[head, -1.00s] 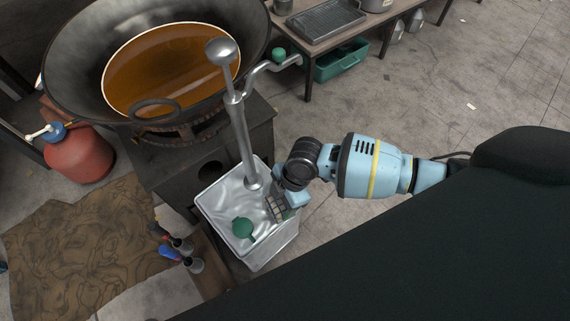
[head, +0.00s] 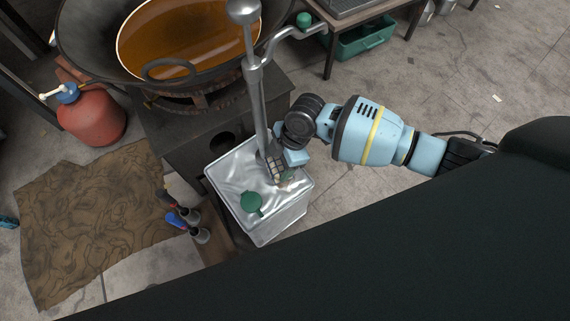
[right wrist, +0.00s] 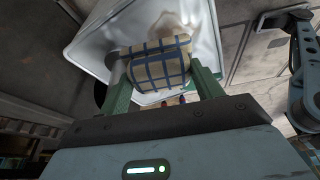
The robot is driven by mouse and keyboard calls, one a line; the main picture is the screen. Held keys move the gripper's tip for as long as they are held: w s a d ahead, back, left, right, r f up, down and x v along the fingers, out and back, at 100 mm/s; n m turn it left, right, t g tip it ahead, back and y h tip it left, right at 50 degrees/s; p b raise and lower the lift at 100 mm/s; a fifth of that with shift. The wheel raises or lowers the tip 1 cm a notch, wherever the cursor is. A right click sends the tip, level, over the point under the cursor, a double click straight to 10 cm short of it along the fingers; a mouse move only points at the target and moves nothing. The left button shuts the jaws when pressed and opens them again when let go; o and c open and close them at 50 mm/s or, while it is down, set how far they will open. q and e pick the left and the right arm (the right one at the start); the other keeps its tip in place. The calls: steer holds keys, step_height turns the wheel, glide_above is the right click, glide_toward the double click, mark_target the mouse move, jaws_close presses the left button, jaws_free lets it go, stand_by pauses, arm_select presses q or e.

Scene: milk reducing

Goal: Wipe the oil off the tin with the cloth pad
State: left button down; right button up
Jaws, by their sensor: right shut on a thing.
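The tin (head: 240,170) is a square silver can with a shiny top and a green cap (head: 251,202). A metal pump stands upright on its far part. My right gripper (head: 280,162) is over the tin's top, beside the pump tube, shut on the cloth pad (head: 273,170). In the right wrist view the pad (right wrist: 160,62) is cream with blue checks, between the two green fingers. A brownish oil smear (right wrist: 172,26) shows on the tin's top beyond the pad. Whether the pad touches the metal is unclear.
A large wok of brown oil (head: 185,35) stands on a dark stove behind the tin. The pump tube (head: 254,95) rises close to my right gripper.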

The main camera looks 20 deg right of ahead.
mark_target(278, 159)
steer(key=shift+w+a, duration=0.1)
steer(key=shift+w, duration=0.3)
arm_select(q)
steer(key=shift+s+f, duration=0.2)
steer(key=shift+s, duration=0.1)
arm_select(e)
steer(key=shift+r, duration=0.1)
steer(key=shift+r, duration=0.15)
arm_select(q)
steer(key=shift+w+r+p, duration=0.25)
steer(key=shift+r+p, duration=0.5)
steer(key=shift+r, duration=0.1)
steer(key=shift+w+r+p, duration=0.3)
steer(key=shift+r+p, duration=0.5)
steer(key=shift+r, duration=0.05)
steer(key=shift+w+r+p, duration=0.25)
steer(key=shift+r+p, duration=0.5)
steer(key=shift+r, duration=0.1)
arm_select(e)
steer(key=shift+w+a+r, duration=0.1)
steer(key=shift+w+r, duration=0.05)
steer(key=shift+r, duration=2.85)
steer(key=shift+r, duration=0.1)
